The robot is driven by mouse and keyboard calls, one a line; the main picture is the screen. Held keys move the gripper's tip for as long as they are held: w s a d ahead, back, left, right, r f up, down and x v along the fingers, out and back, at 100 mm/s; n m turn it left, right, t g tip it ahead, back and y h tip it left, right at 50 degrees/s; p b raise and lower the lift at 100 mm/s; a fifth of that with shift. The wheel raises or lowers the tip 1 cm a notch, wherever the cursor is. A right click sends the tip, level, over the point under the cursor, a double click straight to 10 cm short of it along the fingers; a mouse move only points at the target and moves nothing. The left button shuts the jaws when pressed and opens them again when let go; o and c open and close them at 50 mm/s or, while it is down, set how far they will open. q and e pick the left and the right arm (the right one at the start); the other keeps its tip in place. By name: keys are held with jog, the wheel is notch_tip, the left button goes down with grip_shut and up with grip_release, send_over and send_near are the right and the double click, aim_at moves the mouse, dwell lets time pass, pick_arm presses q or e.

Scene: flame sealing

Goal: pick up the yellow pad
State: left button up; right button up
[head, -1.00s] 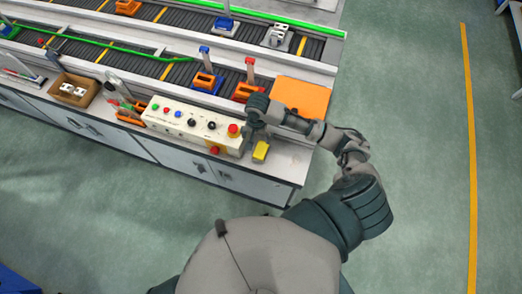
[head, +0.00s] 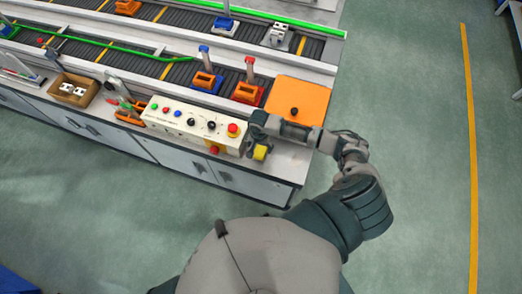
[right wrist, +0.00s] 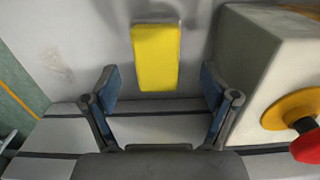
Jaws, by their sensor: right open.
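The yellow pad (head: 260,153) lies on the light worktop beside the right end of the control box, partly covered by my right gripper in the head view. In the right wrist view the yellow pad (right wrist: 156,56) is a bright upright rectangle, ahead of and between the two spread fingers. My right gripper (head: 258,146) is open and empty, and its blue-lined fingers (right wrist: 160,90) do not touch the pad. The left gripper is not in view.
The control box (head: 190,125) with buttons and a red emergency stop (head: 233,130) stands close to the pad. An orange panel (head: 310,100) lies behind my right forearm. The worktop's front edge is near.

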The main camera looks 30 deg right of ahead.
aim_at(260, 151)
jog(key=f, duration=0.4)
jog(key=shift+s+f, duration=0.1)
jog(key=shift+s, duration=0.2)
jog(key=c, duration=1.4)
jog(key=shift+r, duration=0.6)
jog(key=shift+s+a+r, duration=0.2)
jog(key=shift+s+r, duration=0.05)
jog(key=shift+r, duration=0.4)
jog(key=shift+s+a+r, duration=0.15)
jog(key=shift+s+r, duration=0.1)
jog(key=shift+r, duration=0.35)
jog(key=s+a, duration=0.2)
jog(key=s, duration=0.2)
jog(key=s+a+r, duration=0.1)
jog(key=s+a, duration=0.2)
jog(key=s, duration=0.1)
jog(key=s+a, duration=0.2)
jog(key=s, duration=0.2)
jog(key=shift+s+a+r, duration=0.25)
jog(key=shift+s+a, duration=0.1)
jog(key=shift+a, duration=0.05)
